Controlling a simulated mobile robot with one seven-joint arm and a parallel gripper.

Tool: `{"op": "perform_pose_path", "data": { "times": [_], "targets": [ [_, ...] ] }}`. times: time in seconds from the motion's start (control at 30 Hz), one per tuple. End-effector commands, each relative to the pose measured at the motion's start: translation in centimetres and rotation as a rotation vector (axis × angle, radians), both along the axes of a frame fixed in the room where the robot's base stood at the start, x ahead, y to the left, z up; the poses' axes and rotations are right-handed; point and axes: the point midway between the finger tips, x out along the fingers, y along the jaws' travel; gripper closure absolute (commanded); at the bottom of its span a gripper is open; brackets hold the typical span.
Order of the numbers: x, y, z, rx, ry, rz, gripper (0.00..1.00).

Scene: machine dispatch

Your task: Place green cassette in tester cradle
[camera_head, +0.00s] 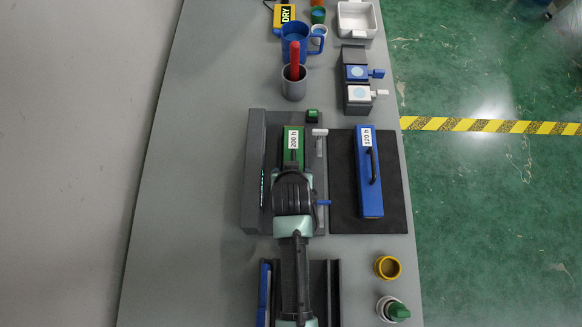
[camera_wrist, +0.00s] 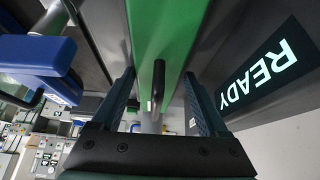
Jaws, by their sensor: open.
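The green cassette (camera_head: 292,133), labelled "200 h", lies lengthwise in the grey tester cradle (camera_head: 255,165). My gripper (camera_head: 293,178) is over its near part, and my arm hides that end. In the wrist view the green cassette (camera_wrist: 168,30) runs between the fingers, with its black handle (camera_wrist: 158,85) upright. My gripper (camera_wrist: 159,82) is open there, one finger on each side of the handle with gaps visible. The tester's screen (camera_wrist: 258,75) reads "READY". I cannot tell whether the cassette is fully seated.
A blue cassette (camera_head: 369,190) labelled "120 h" lies on a black mat (camera_head: 343,215) to the right. A white-tipped lever (camera_head: 319,132) and a blue lever (camera_head: 324,202) stand at the cradle's right side. A grey cup (camera_head: 294,88) and a yellow ring (camera_head: 387,267) are nearby.

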Motion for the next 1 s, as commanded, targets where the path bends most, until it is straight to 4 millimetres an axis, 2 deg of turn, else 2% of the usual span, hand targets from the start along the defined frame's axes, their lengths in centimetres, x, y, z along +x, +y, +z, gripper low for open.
{"op": "perform_pose_path", "data": {
  "times": [0.07, 0.27, 0.7, 1.0],
  "targets": [
    [-0.4, -0.7, -0.5, -0.009, 0.015, -0.012, 0.08],
    [-0.8, -0.6, 0.6, -0.009, 0.013, -0.01, 0.08],
    [-4.2, -0.3, 7.2, -0.004, 0.004, -0.006, 0.08],
    [-5.9, -0.2, 10.3, -0.003, 0.005, -0.004, 0.08]
  ]
}}
